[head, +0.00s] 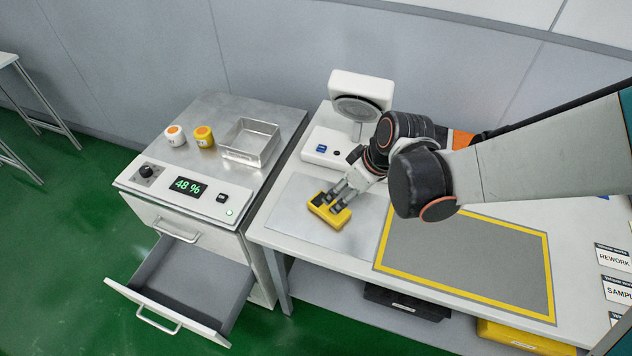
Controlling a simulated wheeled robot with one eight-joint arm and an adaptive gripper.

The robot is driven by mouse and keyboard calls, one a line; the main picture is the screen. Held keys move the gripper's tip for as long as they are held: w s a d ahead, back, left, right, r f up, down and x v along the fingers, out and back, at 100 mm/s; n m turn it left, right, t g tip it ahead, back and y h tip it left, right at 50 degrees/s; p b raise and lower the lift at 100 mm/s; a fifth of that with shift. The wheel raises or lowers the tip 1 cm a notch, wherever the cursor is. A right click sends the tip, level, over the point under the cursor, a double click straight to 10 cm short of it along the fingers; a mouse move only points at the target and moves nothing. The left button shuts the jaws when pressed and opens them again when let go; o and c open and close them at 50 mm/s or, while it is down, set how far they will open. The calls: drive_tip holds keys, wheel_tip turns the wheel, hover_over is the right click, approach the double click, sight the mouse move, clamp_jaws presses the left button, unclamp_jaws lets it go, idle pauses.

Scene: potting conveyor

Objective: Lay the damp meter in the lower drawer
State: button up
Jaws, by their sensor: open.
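The damp meter, a yellow handheld device with a dark face (326,211), lies on the light mat at the left end of the bench. My gripper (338,198) is open, with its fingers down at the meter's right part. I cannot tell whether they touch it. The lower drawer (196,274) of the metal cabinet at the left is pulled out, and its grey inside looks empty. The upper drawer (205,244) above it is shut.
On the cabinet top stand a white-and-orange jar (175,135), a yellow jar (204,137) and a metal tray (264,135). A white instrument (359,88) stands behind my gripper. A yellow-bordered grey area (470,262) on the bench is clear. A gap separates bench and cabinet.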

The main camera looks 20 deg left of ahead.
drive_tip(key=b, duration=0.5)
hover_over(329, 206)
drive_tip(key=s+d, duration=0.2)
wheel_tip(329, 206, down, 7)
drive_tip(key=shift+w+f, duration=0.15)
drive_tip(key=shift+w+b+x, duration=0.15)
drive_tip(key=shift+b+x, duration=0.55)
drive_tip(key=shift+x, duration=0.6)
drive_tip(key=shift+w+b+x, duration=0.1)
drive_tip(key=shift+b+x, duration=0.6)
drive_tip(key=shift+x, duration=0.6)
drive_tip(key=shift+d, duration=0.2)
drive_tip(key=c, duration=1.3)
